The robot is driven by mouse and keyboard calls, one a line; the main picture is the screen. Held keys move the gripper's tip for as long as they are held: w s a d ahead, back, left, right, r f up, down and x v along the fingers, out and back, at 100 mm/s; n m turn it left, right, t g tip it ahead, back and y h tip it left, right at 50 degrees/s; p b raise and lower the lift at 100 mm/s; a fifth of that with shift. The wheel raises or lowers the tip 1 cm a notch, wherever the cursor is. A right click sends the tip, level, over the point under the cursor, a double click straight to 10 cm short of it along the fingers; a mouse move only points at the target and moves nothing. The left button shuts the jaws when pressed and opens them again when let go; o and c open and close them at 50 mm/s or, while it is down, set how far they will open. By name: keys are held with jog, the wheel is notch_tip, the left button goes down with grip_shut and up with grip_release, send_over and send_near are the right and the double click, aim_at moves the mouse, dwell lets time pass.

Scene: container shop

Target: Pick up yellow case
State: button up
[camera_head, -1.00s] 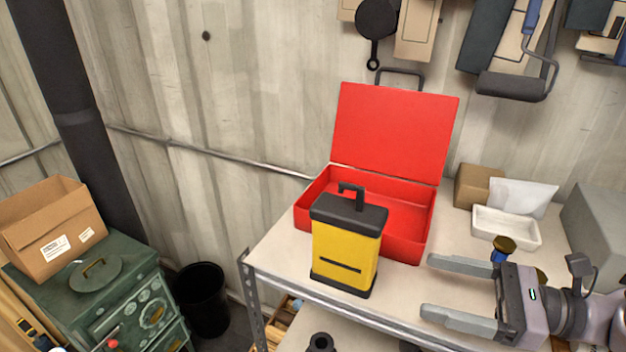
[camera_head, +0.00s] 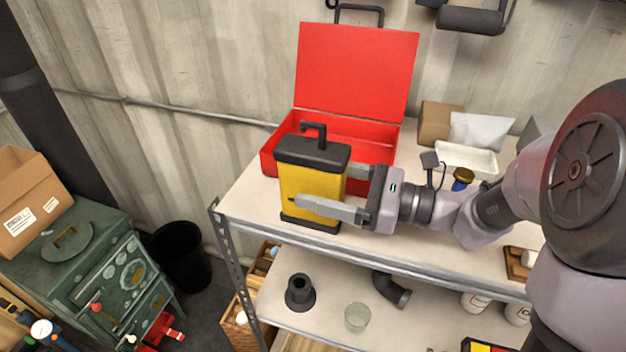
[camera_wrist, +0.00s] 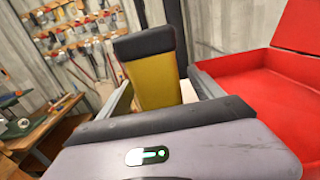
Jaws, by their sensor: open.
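The yellow case (camera_head: 309,184) has a black lid with a handle and a black base. It stands upright on the shelf top, in front of the open red toolbox. My gripper (camera_head: 345,192) is open, with one finger in front of the case and the other at its back right side. In the wrist view, the yellow case (camera_wrist: 160,84) stands between the two fingers (camera_wrist: 163,95). I cannot tell whether either finger touches it.
The open red toolbox (camera_head: 357,75) is close behind the case. A white tray (camera_head: 466,160) and a cardboard box (camera_head: 440,124) stand to the right on the shelf top (camera_head: 243,203). A green stove (camera_head: 95,270) and a black bin (camera_head: 181,256) are at the left.

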aim_at(313, 165)
jog(key=shift+x, duration=0.95)
jog(key=shift+s+d, duration=0.1)
jog(key=shift+c, duration=0.3)
grip_shut()
jog(key=shift+r, duration=0.5)
notch_tip(313, 165, up, 2)
jog(key=shift+r+p, duration=0.25)
jog(key=shift+p, duration=0.55)
jog(key=s+d, duration=0.3)
jog(key=s, duration=0.4)
jog(key=s+d+r+p, duration=0.1)
jog(key=s+d, duration=0.3)
jog(key=s, duration=0.3)
jog(key=shift+d+r+p, duration=0.2)
jog(key=shift+p, duration=0.1)
